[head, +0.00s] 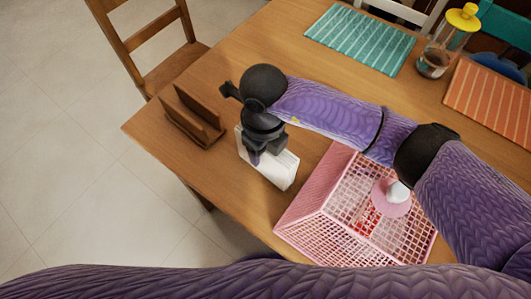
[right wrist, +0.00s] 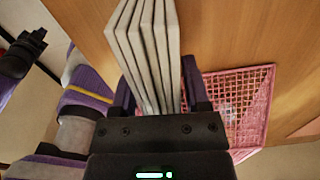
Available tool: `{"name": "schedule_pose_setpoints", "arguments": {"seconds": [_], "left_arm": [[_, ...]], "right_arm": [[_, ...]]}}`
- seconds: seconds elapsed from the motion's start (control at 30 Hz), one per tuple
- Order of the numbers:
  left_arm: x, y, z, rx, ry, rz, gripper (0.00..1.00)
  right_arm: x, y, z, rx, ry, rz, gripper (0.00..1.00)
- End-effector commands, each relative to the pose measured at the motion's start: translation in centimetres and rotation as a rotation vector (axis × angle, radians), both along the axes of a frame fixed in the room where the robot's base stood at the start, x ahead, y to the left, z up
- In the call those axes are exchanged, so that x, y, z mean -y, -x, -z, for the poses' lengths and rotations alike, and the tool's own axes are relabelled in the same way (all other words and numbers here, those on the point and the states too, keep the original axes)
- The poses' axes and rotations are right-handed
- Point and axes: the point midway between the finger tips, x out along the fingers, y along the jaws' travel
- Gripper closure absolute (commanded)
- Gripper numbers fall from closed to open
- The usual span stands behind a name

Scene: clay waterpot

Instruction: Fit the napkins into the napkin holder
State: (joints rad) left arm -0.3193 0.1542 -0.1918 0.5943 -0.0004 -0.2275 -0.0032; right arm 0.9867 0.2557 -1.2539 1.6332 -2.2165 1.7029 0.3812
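The brown wooden napkin holder (head: 190,122) stands near the left corner of the table, its slot between two upright boards empty. My right gripper (head: 262,152) is to the right of the holder and points down. It is shut on a stack of white napkins (head: 272,168). In the right wrist view, several napkins (right wrist: 148,45) stand side by side between the two fingers of the right gripper (right wrist: 160,95). I cannot tell whether the napkins touch the table. Dark and purple parts of my left arm show at the left of the wrist view; its fingers are not clear.
A pink mesh basket (head: 300,205) with things in it is at the table's front edge, right of the napkins. A teal placemat (head: 360,40), an orange placemat (head: 490,100) and a yellow-topped jar (head: 434,62) are farther back. A wooden chair (head: 172,70) is at left.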

Motion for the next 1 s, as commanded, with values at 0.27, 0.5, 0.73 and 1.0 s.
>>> {"name": "schedule_pose_setpoints", "arguments": {"seconds": [0.27,0.5,0.73,1.0], "left_arm": [[0.1,-0.1,0.0,0.001,0.002,0.003,1.00],[0.5,-0.1,0.0,0.001,0.008,0.002,1.00],[1.0,-0.5,-1.7,0.013,0.016,-0.002,1.00],[1.7,-1.2,-3.1,0.033,0.030,0.001,1.00]], "right_arm": [[0.0,0.0,0.0,0.000,0.000,0.000,1.00],[0.0,0.0,0.0,0.000,0.000,0.000,1.00],[-0.1,-0.1,-4.5,0.007,-0.002,-0.001,1.00],[0.1,-0.2,-9.8,0.002,-0.001,0.008,1.00]]}}
